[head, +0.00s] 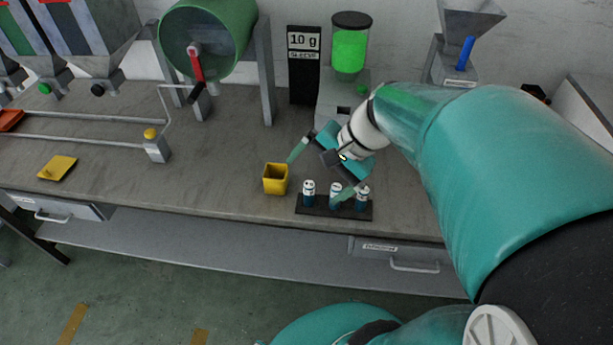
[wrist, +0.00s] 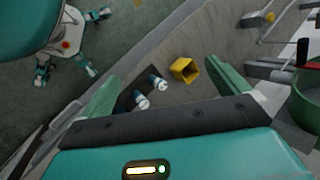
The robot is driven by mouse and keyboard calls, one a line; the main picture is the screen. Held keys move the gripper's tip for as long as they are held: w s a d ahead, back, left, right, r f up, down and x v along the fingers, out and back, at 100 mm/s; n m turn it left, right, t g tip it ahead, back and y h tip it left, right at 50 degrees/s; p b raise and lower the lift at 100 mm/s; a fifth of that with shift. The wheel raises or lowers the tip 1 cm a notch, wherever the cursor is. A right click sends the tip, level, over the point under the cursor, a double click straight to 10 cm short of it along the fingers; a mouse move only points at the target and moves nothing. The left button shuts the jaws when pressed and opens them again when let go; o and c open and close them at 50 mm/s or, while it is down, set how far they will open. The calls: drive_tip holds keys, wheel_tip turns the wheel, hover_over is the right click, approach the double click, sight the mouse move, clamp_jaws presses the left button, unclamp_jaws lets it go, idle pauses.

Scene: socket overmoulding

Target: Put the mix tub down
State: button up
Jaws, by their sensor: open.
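The mix tub, a small yellow open-topped box (head: 276,180), stands upright on the grey bench near its front edge. It also shows in the wrist view (wrist: 185,70), beyond and between my fingers. My gripper (head: 320,172) is open, with its two green fingers spread wide. In the head view one finger is above and just right of the tub, and the other is by the socket rack. In the wrist view the fingers (wrist: 160,90) have nothing between them at their tips. The tub looks apart from both fingers.
A black rack (head: 313,209) with white-topped dark pieces stands just right of the tub. A green-filled dispenser (head: 350,50) and a "10 g" sign (head: 304,45) stand behind.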

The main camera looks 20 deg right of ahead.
drive_tip(key=s+a+r+n+t+h, duration=0.2)
drive_tip(key=s+a+r+n+h, duration=0.2)
drive_tip(key=n, duration=0.6)
wheel_tip(320, 180, up, 2)
drive_tip(key=shift+s+a+h, duration=0.35)
drive_tip(key=shift+s+h, duration=0.35)
drive_tip(key=shift+s, duration=0.55)
drive_tip(key=shift+c, duration=0.4)
